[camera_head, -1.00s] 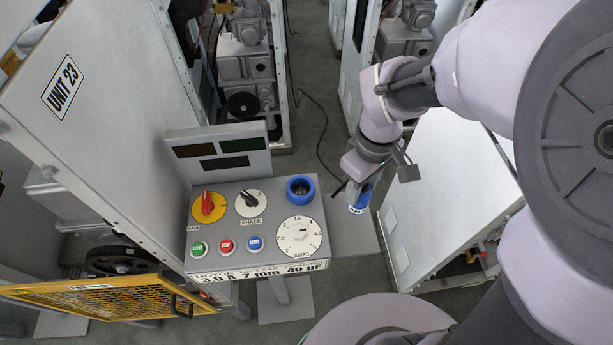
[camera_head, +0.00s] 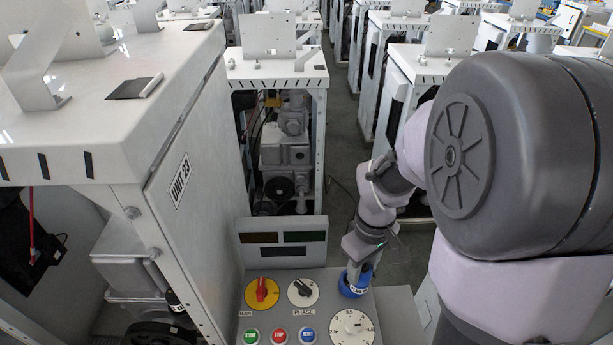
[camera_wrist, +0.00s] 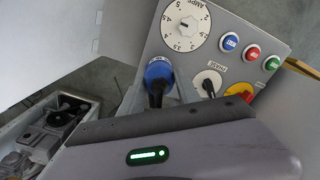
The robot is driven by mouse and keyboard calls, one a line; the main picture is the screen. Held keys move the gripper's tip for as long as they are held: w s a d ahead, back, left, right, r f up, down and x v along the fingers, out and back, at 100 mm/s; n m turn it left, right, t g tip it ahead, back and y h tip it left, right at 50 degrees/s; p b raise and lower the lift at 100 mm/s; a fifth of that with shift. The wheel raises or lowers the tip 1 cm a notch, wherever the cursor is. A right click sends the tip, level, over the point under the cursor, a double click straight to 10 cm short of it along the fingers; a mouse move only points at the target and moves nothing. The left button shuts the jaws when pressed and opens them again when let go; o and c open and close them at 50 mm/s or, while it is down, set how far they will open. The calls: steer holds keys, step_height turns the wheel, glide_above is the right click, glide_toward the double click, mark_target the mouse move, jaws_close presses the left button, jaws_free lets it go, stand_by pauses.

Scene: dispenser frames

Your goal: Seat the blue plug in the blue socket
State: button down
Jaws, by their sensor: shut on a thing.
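My gripper (camera_head: 357,262) is over the right back part of the grey control panel (camera_head: 322,275), pointing down, and is shut on the blue plug. In the wrist view the blue plug (camera_wrist: 158,70) shows as a blue round body with a dark part towards my gripper. The blue socket is at this same corner, beside the phase dial and behind the amps dial. In the head view, blue (camera_head: 352,287) with a white mark shows just below my gripper. Plug and socket overlap there, and I cannot tell how deep the plug sits or whether it touches.
The panel carries a red and yellow main switch (camera_head: 262,292), a phase dial (camera_head: 302,292), an amps dial (camera_head: 351,328) and green, red and blue buttons. A display board (camera_head: 284,243) stands at its back. The Unit 23 cabinet (camera_head: 185,190) rises on the left.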

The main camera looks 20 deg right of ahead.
steer(key=shift+w+f, duration=0.1)
steer(key=shift+w, duration=0.9)
steer(key=f, duration=0.2)
steer(key=w+f+b, duration=0.1)
steer(key=shift+f, duration=0.35)
steer(key=shift+s, duration=0.1)
steer(key=shift+f+b, duration=0.15)
steer(key=shift+b, duration=0.15)
steer(key=c, duration=0.9)
jaws_free()
steer(key=shift+o, duration=0.2)
